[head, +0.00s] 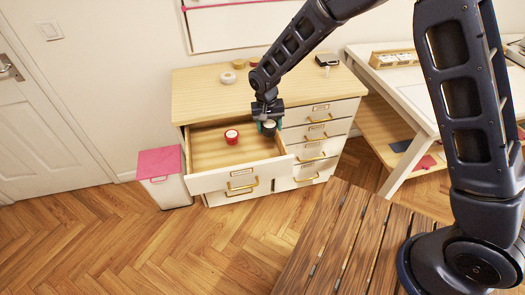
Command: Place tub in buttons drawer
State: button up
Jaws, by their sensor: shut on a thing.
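The open drawer (208,151) is the top left drawer of a white cabinet with a wooden top. It is pulled well out, and its label is too small to read. A red tub (232,137) with a pale top stands inside it, right of the middle. My gripper (268,127) points down over the drawer's right end. It is shut on a dark tub (269,129) with a light top. I cannot tell whether the dark tub touches the drawer floor. The gripper's fingers partly hide it.
Several shut drawers with gold handles (318,136) are at the right. A white bin with a pink lid (160,162) stands left. A white table (415,90) is right. The drawer's left side is free.

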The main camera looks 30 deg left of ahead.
notch_tip(320, 180, down, 14)
jog(key=shift+f, duration=0.25)
dwell(0.3)
jog(key=o, duration=0.6)
jog(key=shift+f, duration=0.15)
jog(key=shift+c, duration=0.2)
jog(key=shift+o, duration=0.8)
jog(key=r, duration=0.8)
jog(key=a+r, duration=0.1)
jog(key=r, duration=0.3)
jog(key=shift+s+r, duration=0.15)
jog(key=shift+s, duration=0.2)
